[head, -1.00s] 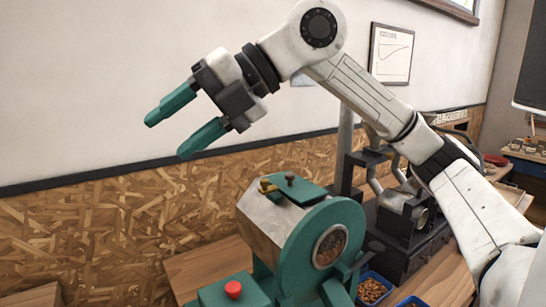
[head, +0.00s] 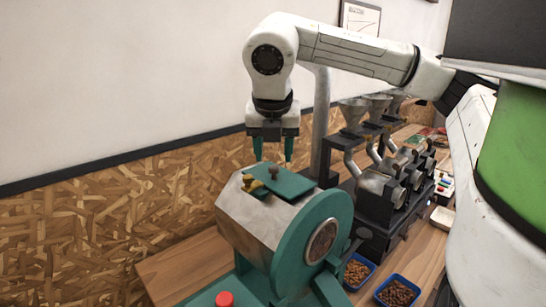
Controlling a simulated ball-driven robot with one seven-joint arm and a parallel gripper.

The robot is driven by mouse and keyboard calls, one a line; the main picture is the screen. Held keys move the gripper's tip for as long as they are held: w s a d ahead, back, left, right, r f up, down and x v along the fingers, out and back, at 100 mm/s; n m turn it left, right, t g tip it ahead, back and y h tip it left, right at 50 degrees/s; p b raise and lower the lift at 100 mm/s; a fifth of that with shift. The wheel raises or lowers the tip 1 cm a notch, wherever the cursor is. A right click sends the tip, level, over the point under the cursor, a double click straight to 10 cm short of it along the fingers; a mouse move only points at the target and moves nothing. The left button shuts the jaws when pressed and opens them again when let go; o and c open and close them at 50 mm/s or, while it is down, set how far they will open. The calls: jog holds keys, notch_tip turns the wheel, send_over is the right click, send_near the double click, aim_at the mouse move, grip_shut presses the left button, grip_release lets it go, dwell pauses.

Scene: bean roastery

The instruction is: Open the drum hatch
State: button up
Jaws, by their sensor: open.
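The roasting drum (head: 255,222) is a pale metal, many-sided body with a green round front and a small window with brown beans behind it. Its hatch (head: 292,184) is a green plate on the drum's top, lying closed as far as I can see. A small dark brown knob (head: 273,173) stands on the hatch, and a brass latch (head: 251,183) sits at its left edge. My gripper (head: 272,157) points down above the drum, with its green fingers apart and nothing between them. The fingertips appear close to the knob's height; whether they touch anything I cannot tell.
A red button (head: 224,299) is on the green base in front. Blue trays of beans (head: 357,271) and (head: 398,293) stand right of the drum. A row of grinders with metal funnels (head: 353,112) stands behind at right. The wooden bench (head: 185,268) is bare left of the drum.

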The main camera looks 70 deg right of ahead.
aim_at(274, 167)
jog(key=shift+x, duration=1.75)
jog(key=shift+c, duration=0.4)
grip_shut()
